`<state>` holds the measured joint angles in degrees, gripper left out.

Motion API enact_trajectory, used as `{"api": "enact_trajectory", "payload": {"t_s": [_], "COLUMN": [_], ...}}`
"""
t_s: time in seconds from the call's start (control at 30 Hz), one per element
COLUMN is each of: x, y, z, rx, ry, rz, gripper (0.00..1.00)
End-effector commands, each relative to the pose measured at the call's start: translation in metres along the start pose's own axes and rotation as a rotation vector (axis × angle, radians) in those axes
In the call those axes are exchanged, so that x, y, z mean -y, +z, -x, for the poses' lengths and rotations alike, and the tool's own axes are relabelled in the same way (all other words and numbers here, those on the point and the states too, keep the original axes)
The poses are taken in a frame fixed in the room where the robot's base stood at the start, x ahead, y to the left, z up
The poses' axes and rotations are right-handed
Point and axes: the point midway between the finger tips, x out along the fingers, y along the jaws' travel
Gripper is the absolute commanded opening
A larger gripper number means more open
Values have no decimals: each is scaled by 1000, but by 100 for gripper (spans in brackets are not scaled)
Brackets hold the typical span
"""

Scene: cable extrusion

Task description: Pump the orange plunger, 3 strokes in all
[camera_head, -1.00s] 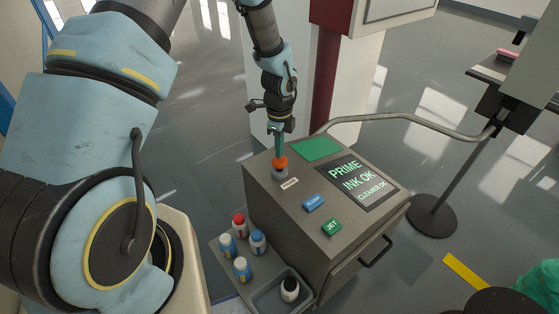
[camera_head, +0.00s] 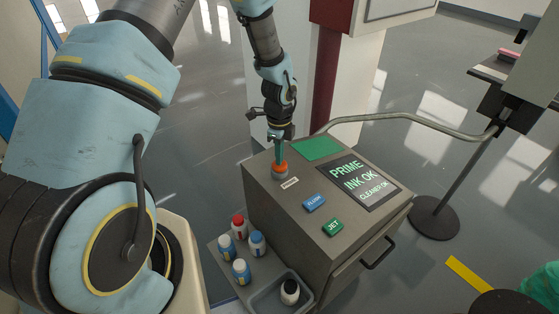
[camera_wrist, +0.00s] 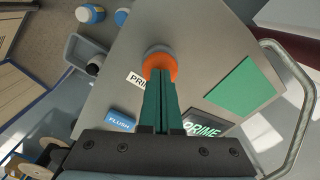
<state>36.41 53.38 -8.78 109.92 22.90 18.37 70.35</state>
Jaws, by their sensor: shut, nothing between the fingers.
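The orange plunger (camera_head: 280,168) stands on top of the grey cabinet (camera_head: 262,192), near its back left corner, beside a small white label. In the wrist view the orange plunger (camera_wrist: 160,66) shows at the tips of my gripper's fingers, with its grey collar behind it. My gripper (camera_head: 280,158) is shut with nothing between the green fingers. Its fingertips point down onto the plunger's top and appear to touch it. The fingers hide part of the plunger's top. The plunger sits low, close to its collar.
The cabinet top holds a blue FLUSH button (camera_head: 314,203), a green JET button (camera_head: 333,227), a green pad (camera_head: 317,149) and a screen (camera_head: 359,183) reading PRIME, INK OK, CLEANER OK. Several bottles stand on a side tray (camera_head: 262,289). A bent pipe (camera_head: 410,117) runs behind.

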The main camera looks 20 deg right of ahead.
Motion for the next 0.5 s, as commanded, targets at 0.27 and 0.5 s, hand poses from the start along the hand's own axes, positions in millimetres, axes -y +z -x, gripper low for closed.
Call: {"api": "enact_trajectory", "payload": {"t_s": [0.27, 0.5], "x": [0, 0], "y": [0, 0], "z": [5, 19], "rx": [0, 0], "ry": [0, 1], "rz": [1, 1], "gripper": [0, 0]}}
